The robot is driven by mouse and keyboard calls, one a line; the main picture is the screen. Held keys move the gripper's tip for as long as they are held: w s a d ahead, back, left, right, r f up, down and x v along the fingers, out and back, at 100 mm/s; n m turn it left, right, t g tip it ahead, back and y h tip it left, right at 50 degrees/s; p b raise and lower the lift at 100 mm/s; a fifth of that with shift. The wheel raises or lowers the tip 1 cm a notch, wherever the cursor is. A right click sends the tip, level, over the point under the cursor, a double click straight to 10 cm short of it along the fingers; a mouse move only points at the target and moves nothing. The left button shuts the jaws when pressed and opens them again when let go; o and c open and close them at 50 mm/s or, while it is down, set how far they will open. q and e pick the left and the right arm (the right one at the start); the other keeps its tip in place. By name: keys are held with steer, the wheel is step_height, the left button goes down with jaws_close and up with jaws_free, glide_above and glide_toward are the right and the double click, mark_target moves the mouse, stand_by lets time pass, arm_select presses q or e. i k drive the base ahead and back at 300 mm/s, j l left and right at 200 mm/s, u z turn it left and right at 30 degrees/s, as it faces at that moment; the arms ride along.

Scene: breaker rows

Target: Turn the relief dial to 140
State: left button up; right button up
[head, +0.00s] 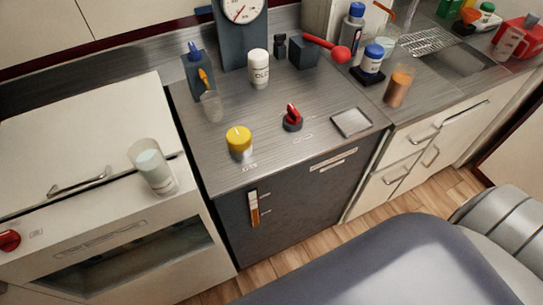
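A gauge (240,10) with a white face and a red needle stands at the back of the counter, partly cut off by the top edge. Two candidates for the relief dial show in the head view, and I cannot tell which it is. The labels are too small to read surely. Neither gripper is in view.
An orange-filled glass (398,88) stands to the right. A tilted glass (153,165) is at the left, over the white oven.

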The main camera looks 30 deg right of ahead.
mark_target(279, 38)
steer(key=z, duration=0.3)
steer(key=l+z, duration=0.25)
steer(key=z, duration=0.2)
steer(key=l+z, duration=0.3)
steer(key=z, duration=0.15)
steer(key=l+z, duration=0.3)
steer(key=z, duration=0.15)
